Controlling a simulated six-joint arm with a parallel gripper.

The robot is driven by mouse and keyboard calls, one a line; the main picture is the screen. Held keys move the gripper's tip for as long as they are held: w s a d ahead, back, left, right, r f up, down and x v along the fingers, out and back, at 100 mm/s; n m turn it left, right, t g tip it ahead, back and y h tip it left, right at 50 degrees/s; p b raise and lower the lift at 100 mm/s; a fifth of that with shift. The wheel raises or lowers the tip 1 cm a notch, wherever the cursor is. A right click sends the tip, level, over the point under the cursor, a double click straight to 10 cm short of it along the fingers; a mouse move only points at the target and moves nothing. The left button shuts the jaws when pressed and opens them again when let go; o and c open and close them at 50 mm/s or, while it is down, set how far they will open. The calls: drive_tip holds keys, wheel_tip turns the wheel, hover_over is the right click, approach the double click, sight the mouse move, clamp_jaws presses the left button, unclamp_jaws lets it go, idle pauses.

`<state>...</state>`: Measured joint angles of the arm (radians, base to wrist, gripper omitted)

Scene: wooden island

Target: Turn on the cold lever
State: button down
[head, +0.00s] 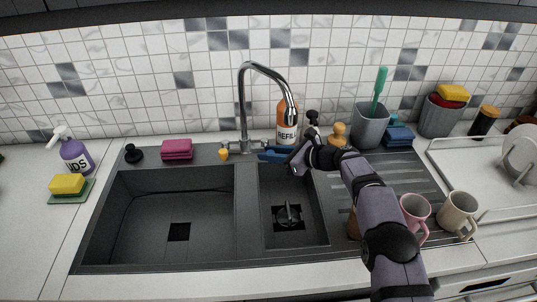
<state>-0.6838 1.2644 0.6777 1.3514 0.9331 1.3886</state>
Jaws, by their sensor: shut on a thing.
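The chrome tap (243,105) stands behind the sink with its tall spout curving right over the basins. A small lever sits on each side of its base. The right-hand lever, which I take as the cold lever (264,143), is partly hidden by my gripper. My gripper (268,155), with blue fingers, reaches in from the right and is shut at this lever. The exact contact is too small to see. A small orange-yellow piece (224,154) is at the left side of the tap base. No water shows from the spout.
An orange refill bottle (287,122) stands close behind my gripper. A black-topped bottle, a wooden item (338,134) and a grey cup with a green brush (370,125) stand to the right. Pink sponges (177,149) lie left. Mugs (457,214) stand on the drainboard. The left basin (170,210) is empty.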

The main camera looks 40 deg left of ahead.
drive_tip(key=shift+w+r, duration=0.15)
drive_tip(key=shift+r, duration=0.05)
drive_tip(key=c, duration=1.5)
unclamp_jaws()
drive_tip(key=shift+d, duration=0.1)
drive_tip(key=shift+f, duration=0.1)
drive_tip(key=shift+d, duration=0.15)
drive_tip(key=shift+b+v, duration=1.25)
drive_tip(key=shift+v, duration=2.25)
